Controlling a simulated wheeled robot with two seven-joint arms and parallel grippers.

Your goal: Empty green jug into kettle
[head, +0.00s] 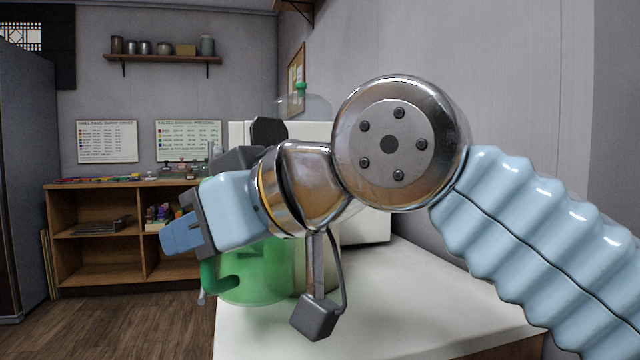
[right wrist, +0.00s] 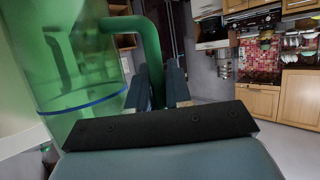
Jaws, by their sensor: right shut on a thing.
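The green see-through jug (head: 262,278) is at the left end of the white counter, behind my right arm, and looks about upright. Its top is hidden by my arm, and I cannot tell whether its base touches the counter. My right gripper (head: 182,236) is shut on the jug's green handle (head: 218,283). In the right wrist view the handle (right wrist: 150,45) passes between the fingers (right wrist: 163,85), with the jug body (right wrist: 75,60) and a blue line around it at the left. I cannot make out a kettle for certain. My left gripper is out of view.
A clear domed vessel with a green knob (head: 301,90) shows behind my arm, above a white boxy thing (head: 372,228). The white counter (head: 400,310) is bare at the front. A wooden shelf unit (head: 100,235) stands at the back left, with open floor before it.

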